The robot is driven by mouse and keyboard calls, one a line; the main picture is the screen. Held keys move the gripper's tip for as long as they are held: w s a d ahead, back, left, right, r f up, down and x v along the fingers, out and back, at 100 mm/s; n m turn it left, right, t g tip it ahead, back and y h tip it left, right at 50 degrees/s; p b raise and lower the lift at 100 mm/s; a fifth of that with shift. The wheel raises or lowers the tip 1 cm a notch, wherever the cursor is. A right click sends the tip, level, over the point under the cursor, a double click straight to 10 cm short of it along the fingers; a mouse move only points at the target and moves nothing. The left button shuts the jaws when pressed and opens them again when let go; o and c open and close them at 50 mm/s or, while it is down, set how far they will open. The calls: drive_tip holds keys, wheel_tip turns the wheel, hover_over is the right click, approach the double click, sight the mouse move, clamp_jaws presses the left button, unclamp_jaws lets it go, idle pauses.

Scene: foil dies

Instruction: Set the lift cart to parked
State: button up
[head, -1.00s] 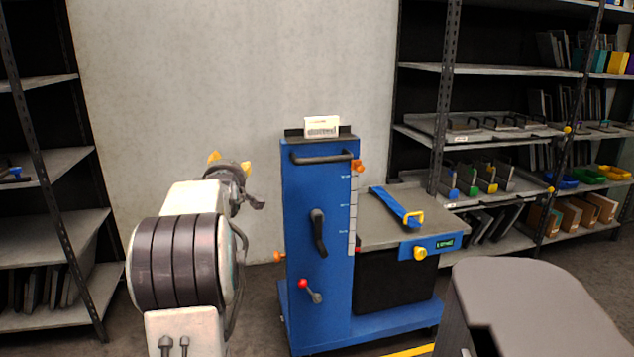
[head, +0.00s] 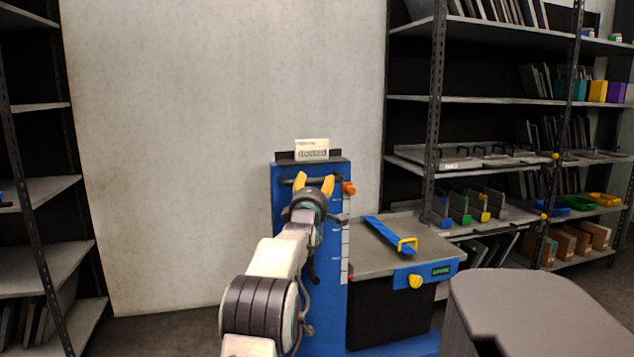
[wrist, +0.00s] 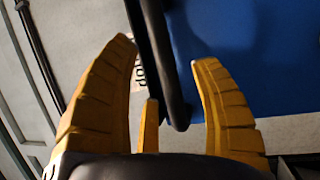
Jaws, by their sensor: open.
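The blue lift cart (head: 283,219) stands against the pale wall, with a grey platform (head: 372,255) on its right side. A black push handle (head: 322,181) crosses the top of its column. My gripper (head: 314,182) is open in front of that handle in the head view. In the wrist view the dark handle bar (wrist: 165,65) runs between the open yellow fingers (wrist: 165,90), and no grip on it shows. A black crank (head: 313,272) is partly visible. A display (head: 441,271) and a yellow knob (head: 415,282) are on the platform's front.
A blue bar with a yellow handle (head: 405,244) lies on the platform. A white card (head: 311,150) stands on top of the column. Shelves with bins and plates (head: 470,165) are at right, more shelving (head: 45,190) at left. A grey surface (head: 535,305) is at lower right.

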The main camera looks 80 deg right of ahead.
sight(316, 181)
drive_tip(key=shift+d+r+p, duration=0.2)
drive_tip(key=shift+d+p, duration=0.2)
drive_tip(key=shift+d, duration=0.6)
drive_tip(key=shift+d+r+p, duration=0.2)
drive_tip(key=shift+d+p, duration=0.15)
drive_tip(key=shift+d, duration=0.6)
clamp_jaws()
